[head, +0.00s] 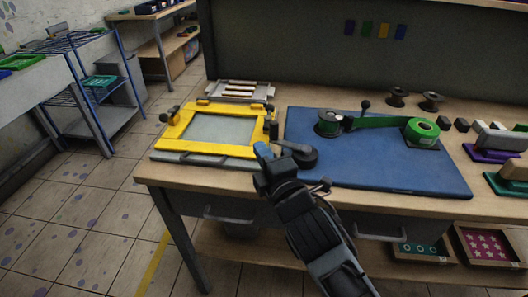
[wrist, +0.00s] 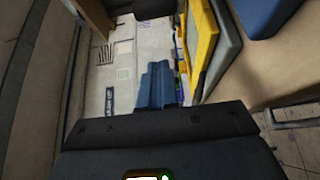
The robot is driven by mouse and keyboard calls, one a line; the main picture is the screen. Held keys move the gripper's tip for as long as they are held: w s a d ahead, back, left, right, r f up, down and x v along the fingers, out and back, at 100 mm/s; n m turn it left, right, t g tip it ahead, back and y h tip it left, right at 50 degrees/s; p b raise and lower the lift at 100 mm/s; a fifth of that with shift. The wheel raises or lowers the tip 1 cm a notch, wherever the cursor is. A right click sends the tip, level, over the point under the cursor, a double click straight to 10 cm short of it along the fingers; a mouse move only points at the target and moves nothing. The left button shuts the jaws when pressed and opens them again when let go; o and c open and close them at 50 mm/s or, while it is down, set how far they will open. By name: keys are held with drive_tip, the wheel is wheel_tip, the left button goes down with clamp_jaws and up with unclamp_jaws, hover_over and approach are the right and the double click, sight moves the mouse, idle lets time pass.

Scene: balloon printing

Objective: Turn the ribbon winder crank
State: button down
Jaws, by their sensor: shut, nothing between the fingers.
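The ribbon winder (head: 328,123) is a dark round reel on the blue mat (head: 400,172). Its crank (head: 364,105) shows as a dark knob on a short stem at the right of the reel. A green ribbon (head: 380,122) runs from the winder to a green spool (head: 421,133) on the right. My gripper (head: 263,151) is shut and empty, its blue fingers together. It is in front of the yellow frame's right side, left of the winder and apart from the crank. The blue fingers also show in the wrist view (wrist: 157,85); the winder cannot be made out there.
A yellow screen frame (head: 170,147) lies at the table's left, close to my gripper; it also shows in the wrist view (wrist: 204,42). Dark spools (head: 398,97) stand behind the mat. Stamps (head: 503,140) stand at right.

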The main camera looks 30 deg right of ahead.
drive_tip(key=shift+s+f, duration=0.2)
drive_tip(key=shift+s, duration=0.3)
drive_tip(key=s+a+b, duration=0.2)
drive_tip(key=s, duration=0.6)
drive_tip(key=shift+r, duration=0.15)
